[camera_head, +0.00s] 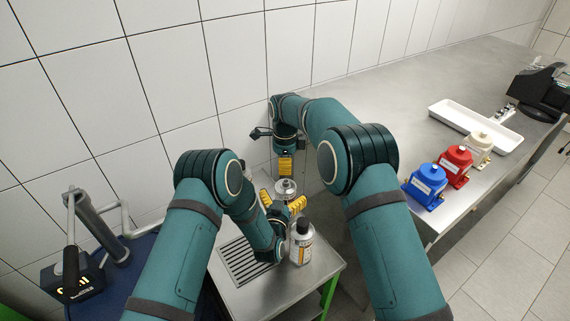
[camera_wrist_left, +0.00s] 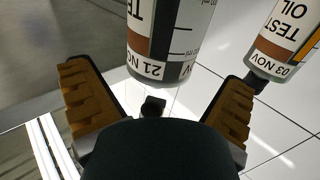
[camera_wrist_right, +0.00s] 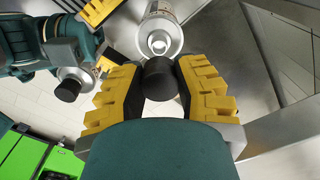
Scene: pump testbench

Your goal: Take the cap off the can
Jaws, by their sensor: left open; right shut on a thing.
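The can (camera_head: 286,188), silver with a label, stands at the back of the small metal table. In the right wrist view the can (camera_wrist_right: 160,20) shows a bright, uncovered neck. My right gripper (camera_head: 285,168) is above it, shut on the black cap (camera_wrist_right: 158,80), which looks apart from the neck. In the left wrist view the can (camera_wrist_left: 168,40), marked 21 NOV, is ahead of the left gripper (camera_wrist_left: 155,95). Whether the left fingers touch it is unclear.
A second can (camera_head: 302,245) with a black cap stands close by in front, marked 03 NOV in the left wrist view (camera_wrist_left: 283,38). A drain grate (camera_head: 243,262) lies to its left. The steel bench at right holds blue, red and cream pumps (camera_head: 425,185) and a white tray (camera_head: 475,130).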

